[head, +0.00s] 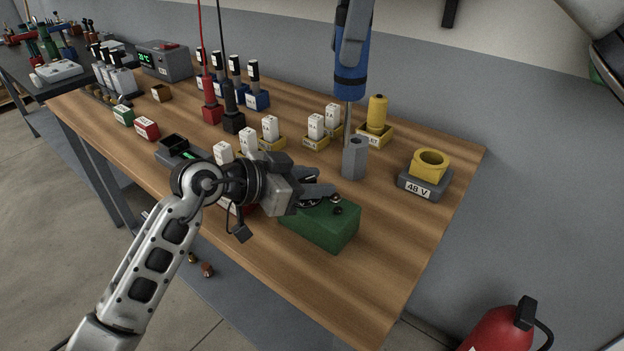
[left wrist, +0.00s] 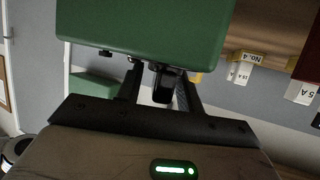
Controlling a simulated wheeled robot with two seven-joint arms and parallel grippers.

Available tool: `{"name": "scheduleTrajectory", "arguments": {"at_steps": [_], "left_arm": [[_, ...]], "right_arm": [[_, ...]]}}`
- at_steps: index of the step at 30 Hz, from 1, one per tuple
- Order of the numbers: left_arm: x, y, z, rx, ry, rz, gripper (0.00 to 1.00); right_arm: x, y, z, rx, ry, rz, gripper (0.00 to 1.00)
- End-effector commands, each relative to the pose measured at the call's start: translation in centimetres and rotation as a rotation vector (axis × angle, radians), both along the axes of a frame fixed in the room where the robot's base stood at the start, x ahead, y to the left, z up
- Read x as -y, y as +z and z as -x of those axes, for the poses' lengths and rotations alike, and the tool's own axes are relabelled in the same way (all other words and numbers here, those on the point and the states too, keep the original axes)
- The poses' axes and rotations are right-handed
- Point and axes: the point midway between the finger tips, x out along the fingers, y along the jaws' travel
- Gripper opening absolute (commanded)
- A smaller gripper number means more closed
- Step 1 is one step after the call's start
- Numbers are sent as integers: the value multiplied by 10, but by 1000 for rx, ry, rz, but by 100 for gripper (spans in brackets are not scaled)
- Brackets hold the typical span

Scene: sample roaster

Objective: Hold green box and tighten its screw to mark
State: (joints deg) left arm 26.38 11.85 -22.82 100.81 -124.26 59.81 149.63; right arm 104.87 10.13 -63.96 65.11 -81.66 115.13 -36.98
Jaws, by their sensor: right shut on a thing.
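The green box (head: 322,222) sits on the wooden bench near its front edge, with dark screw-like parts on top. My left gripper (head: 325,190) is over the box's back left top, its fingers apart. In the left wrist view the green box (left wrist: 145,30) fills the top, and a black part of it hangs between the open fingers (left wrist: 160,88). I cannot tell whether they touch it. My right gripper (head: 353,25) is shut on the blue-handled screwdriver (head: 350,82), which hangs upright. Its shaft reaches the grey hexagonal holder (head: 355,158); whether the tip is inside is hidden.
A yellow ring on a grey 48 V block (head: 424,187) stands at the right. A yellow cylinder (head: 376,114) and several white labelled blocks stand behind. Red (head: 212,110) and black probes with cables stand further back. The bench right of the green box is clear.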

Motion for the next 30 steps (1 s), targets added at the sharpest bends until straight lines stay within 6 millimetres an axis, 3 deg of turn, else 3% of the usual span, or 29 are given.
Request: {"name": "scheduleTrajectory", "arguments": {"at_steps": [19, 29, 30], "left_arm": [[0, 5, 0, -2, -1, 0, 37], [0, 5, 0, -1, 0, 0, 37], [0, 5, 0, -1, 0, 0, 31]], "right_arm": [[0, 20, 0, 1, 0, -1, 0], [0, 21, 0, 1, 0, 0, 0], [0, 21, 0, 1, 0, 0, 0]]}}
